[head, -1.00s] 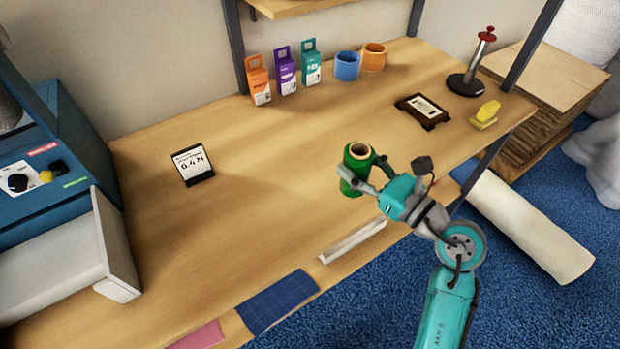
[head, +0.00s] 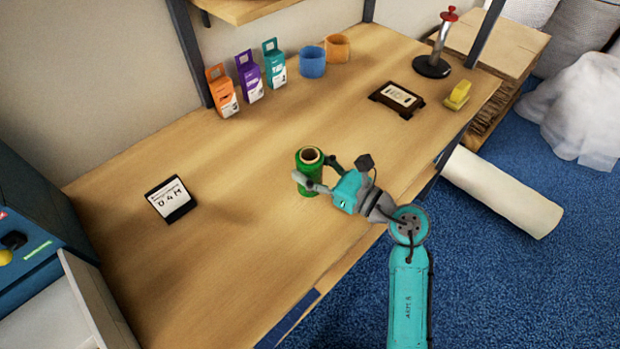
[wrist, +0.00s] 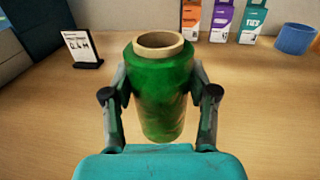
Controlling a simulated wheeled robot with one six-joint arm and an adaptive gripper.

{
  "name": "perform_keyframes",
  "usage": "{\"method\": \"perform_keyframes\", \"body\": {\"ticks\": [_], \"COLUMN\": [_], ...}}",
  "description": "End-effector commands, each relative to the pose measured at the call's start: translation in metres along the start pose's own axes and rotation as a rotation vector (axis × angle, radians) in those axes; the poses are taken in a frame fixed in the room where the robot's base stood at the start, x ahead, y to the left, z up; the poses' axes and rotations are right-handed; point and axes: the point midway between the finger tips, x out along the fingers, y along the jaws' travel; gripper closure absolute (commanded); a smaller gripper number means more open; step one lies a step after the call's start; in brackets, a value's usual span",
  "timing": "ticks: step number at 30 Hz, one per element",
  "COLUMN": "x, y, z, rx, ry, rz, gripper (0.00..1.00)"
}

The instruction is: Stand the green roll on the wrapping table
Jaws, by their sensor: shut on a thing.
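The green roll (head: 309,166) is upright, with its pale core opening at the top. My gripper (head: 315,178) is shut on it from the right side in the head view. In the wrist view the green roll (wrist: 163,90) fills the middle, with a finger of my gripper (wrist: 163,100) against each side. The roll is over the wooden wrapping table (head: 240,240). I cannot tell whether its base touches the tabletop or is a little above it.
Orange, purple and teal cartons (head: 248,76) stand at the back, beside a blue cup (head: 312,62) and an orange cup (head: 338,47). A dark sign (head: 170,199) stands at left. A framed card (head: 397,98) lies at right. The table around the roll is clear.

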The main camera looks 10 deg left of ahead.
Motion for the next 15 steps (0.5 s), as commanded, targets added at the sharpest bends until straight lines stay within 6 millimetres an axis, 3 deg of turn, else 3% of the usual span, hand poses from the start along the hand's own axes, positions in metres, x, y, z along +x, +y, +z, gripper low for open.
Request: {"method": "perform_keyframes", "body": {"ticks": [9,15], "x": [0.000,0.000], "y": [0.000,0.000], "z": [-0.034,-0.041], "rx": [0.002,-0.002], "ry": [0.000,-0.002], "rz": [0.000,0.000], "gripper": [0.87,0.87]}}
